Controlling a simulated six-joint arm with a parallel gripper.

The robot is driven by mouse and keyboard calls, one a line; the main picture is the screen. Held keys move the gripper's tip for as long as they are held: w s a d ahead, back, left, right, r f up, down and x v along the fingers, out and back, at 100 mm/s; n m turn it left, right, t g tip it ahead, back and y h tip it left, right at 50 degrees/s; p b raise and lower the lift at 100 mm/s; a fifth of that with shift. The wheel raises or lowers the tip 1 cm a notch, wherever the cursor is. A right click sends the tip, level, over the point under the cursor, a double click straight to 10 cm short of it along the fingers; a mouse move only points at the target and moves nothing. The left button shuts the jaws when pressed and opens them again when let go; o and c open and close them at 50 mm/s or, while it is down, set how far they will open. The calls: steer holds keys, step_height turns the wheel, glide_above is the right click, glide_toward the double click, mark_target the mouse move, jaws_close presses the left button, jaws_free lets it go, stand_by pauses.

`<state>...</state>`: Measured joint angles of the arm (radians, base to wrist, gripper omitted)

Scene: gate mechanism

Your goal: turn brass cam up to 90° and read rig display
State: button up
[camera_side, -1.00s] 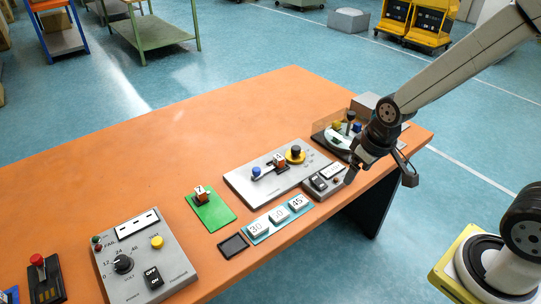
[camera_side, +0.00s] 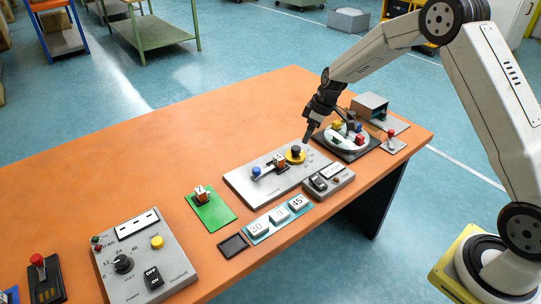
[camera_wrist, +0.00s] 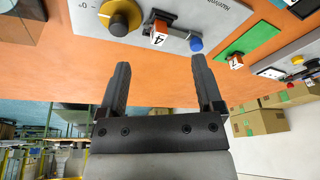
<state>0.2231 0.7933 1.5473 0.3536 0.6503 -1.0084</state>
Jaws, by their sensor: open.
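The brass cam (camera_side: 296,157), a yellow disc with a dark knob on top, sits at the right part of a grey plate (camera_side: 240,182). In the wrist view the cam (camera_wrist: 133,12) is at the upper left, beyond the fingertips. My gripper (camera_side: 308,138) is just behind and right of the cam in the side view, pointing down. In the wrist view my gripper (camera_wrist: 158,64) is open, with nothing between its fingers. A small grey box (camera_side: 329,180) with a white display (camera_side: 332,170) and a dark switch stands in front of the plate; its reading is too small to tell.
An orange-and-white block (camera_side: 279,160) and a blue knob (camera_side: 256,171) sit on the plate. Number tiles (camera_side: 277,215) lie in front. A round turntable (camera_side: 347,139) with coloured pieces stands close right of my gripper. The table's back left is clear.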

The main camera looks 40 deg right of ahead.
mark_target(296, 148)
steer(key=w+d+f+n+y, duration=0.1)
steer(key=w+d+f+n, duration=0.2)
steer(key=w+d+f, duration=0.2)
steer(key=shift+w+d+f+t, duration=0.15)
steer(key=shift+w+f+t, duration=0.15)
steer(key=shift+w+f, duration=0.4)
steer(key=shift+w, duration=0.1)
steer(key=shift+x, duration=3.75)
jaws_close()
